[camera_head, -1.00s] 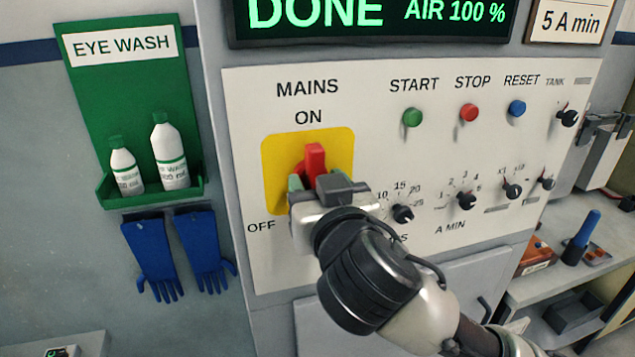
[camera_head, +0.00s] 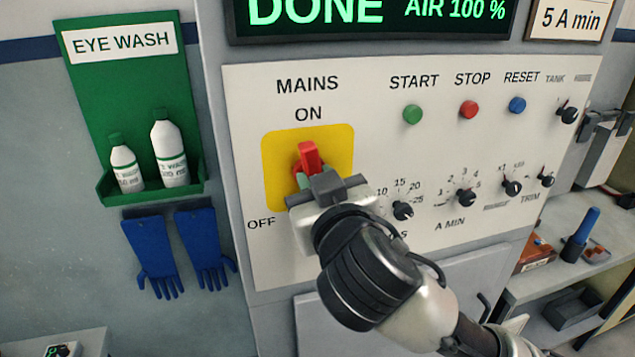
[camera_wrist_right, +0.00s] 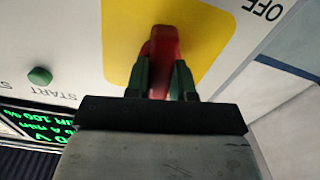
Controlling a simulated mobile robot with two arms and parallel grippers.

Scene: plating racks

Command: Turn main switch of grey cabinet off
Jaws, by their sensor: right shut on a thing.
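The main switch has a red handle (camera_head: 309,156) on a yellow plate (camera_head: 338,146), set in the white panel of the grey cabinet (camera_head: 261,286). The handle points up toward the ON label, tilted slightly left; OFF is printed at the plate's lower left. My right gripper (camera_head: 312,178) is at the lower part of the handle. In the right wrist view the red handle (camera_wrist_right: 163,45) stands between the two greenish fingertips of the gripper (camera_wrist_right: 163,75), which are shut on it. My left gripper is not in view.
Green, red and blue buttons (camera_head: 469,110) and several black knobs (camera_head: 466,198) are right of the switch. A green eye wash holder (camera_head: 95,85) with two bottles and blue gloves (camera_head: 150,255) hang on the left wall. A cluttered shelf (camera_head: 545,283) stands at right.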

